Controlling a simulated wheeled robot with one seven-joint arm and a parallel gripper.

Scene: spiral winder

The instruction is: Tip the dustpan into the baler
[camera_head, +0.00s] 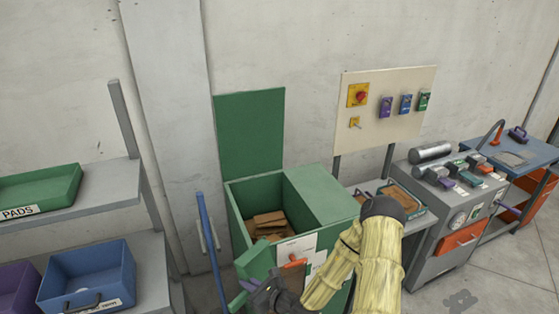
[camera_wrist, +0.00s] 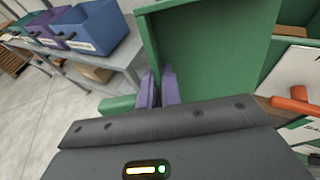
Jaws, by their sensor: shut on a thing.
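The green baler (camera_head: 325,201) stands against the wall with its lid (camera_head: 250,133) raised and brown cardboard pieces (camera_head: 268,224) inside. My gripper (camera_head: 256,291) is low at the baler's front left. In the wrist view its purple fingers (camera_wrist: 159,88) are shut on the green dustpan (camera_wrist: 203,48), at its handle (camera_wrist: 117,105). The dustpan's pan shows in the head view (camera_head: 254,262) just in front of the baler's front wall, at about rim height or slightly below. It looks tilted. I cannot tell what it holds.
A white sheet and an orange handle (camera_head: 294,262) are on the baler's front. A blue pole (camera_head: 212,250) stands left of the baler. Shelves with a green tray (camera_head: 45,188) and blue bin (camera_head: 88,277) are at left. A grey machine (camera_head: 445,220) stands at right.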

